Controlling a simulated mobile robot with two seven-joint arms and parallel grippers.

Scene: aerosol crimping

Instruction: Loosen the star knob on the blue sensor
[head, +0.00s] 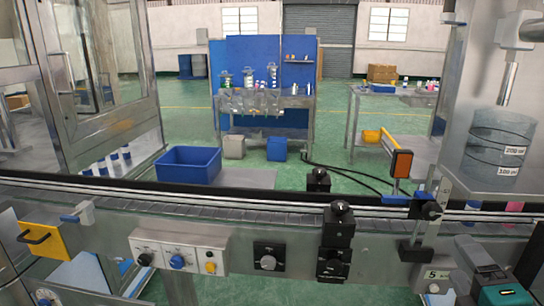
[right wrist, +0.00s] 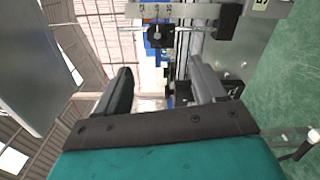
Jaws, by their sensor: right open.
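A black knob (head: 431,210) sits on a metal bracket at the conveyor's right part in the head view, beside a small blue part (head: 395,200) that looks like the blue sensor. In the right wrist view a black knob (right wrist: 160,36) shows ahead of the fingers, with a bit of blue (right wrist: 152,53) just below it. The knob's star shape is too small to make out. My right gripper (head: 492,268) is at the lower right of the head view, below and right of the knob. Its fingers (right wrist: 163,88) are apart with nothing between them, and neither touches the knob.
An orange-faced device (head: 401,163) stands on the bracket behind the conveyor rail (head: 250,201). Black knob blocks (head: 338,226) stand on the conveyor's front. A control panel (head: 180,258) is left of them. A clear cylinder (head: 497,150) is at right, a blue bin (head: 188,165) behind the conveyor.

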